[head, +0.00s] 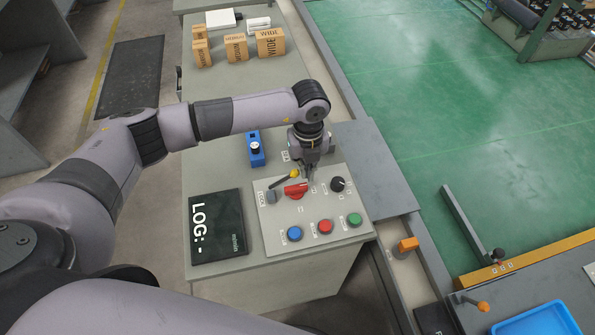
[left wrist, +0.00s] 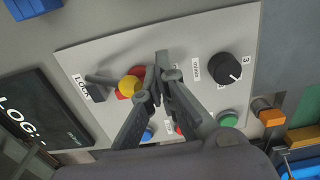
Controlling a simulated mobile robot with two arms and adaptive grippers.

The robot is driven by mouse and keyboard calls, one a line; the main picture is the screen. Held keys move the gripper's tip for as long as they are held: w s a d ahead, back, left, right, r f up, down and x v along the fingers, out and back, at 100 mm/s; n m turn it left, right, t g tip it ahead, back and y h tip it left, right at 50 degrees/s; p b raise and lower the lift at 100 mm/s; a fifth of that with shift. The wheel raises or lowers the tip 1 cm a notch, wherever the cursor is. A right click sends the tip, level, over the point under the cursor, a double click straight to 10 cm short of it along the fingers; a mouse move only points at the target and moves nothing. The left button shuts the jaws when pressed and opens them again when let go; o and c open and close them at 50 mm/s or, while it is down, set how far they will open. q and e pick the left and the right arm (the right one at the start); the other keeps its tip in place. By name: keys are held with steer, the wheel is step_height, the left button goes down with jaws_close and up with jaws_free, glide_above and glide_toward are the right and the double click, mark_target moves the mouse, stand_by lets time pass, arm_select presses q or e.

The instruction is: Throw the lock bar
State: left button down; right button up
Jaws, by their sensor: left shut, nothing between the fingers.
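A grey control panel (head: 270,231) lies on the bench. On its upper left is a lock bar (head: 283,181), a dark lever with a yellow ball end (head: 295,173). The bar lies across above a red rotary switch (head: 296,191); a grey block (head: 271,197) sits by its left end. In the left wrist view the yellow ball (left wrist: 129,86) partly covers the red switch (left wrist: 139,73). My left gripper (head: 309,179) points down, shut and empty, just right of the ball. Its fingertips (left wrist: 166,65) overlap the switch's right edge there; contact cannot be told. My right gripper is out of view.
A black dial (head: 338,184) is right of the gripper. Blue (head: 294,233), red (head: 325,227) and green (head: 355,220) buttons line the panel's front. A LOG screen (head: 217,227) is left; a blue box (head: 255,150) stands behind. Cartons (head: 270,42) are far back.

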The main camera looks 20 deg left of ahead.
mark_target(295, 170)
arm_select(q)
steer(key=shift+a+f, duration=0.1)
steer(key=shift+a, duration=0.05)
steer(key=shift+s+a, duration=0.2)
steer(key=shift+s, duration=0.05)
steer(key=shift+a+p, duration=0.1)
steer(key=shift+p, duration=0.2)
steer(key=shift+s+a+r+p, duration=0.4)
steer(key=shift+r+p, duration=0.1)
steer(key=shift+r, duration=0.15)
steer(key=shift+s+a+r, duration=0.2)
steer(key=shift+a+r, duration=0.05)
steer(key=shift+a, duration=0.1)
steer(key=shift+r+p, duration=0.15)
steer(key=shift+p, duration=0.25)
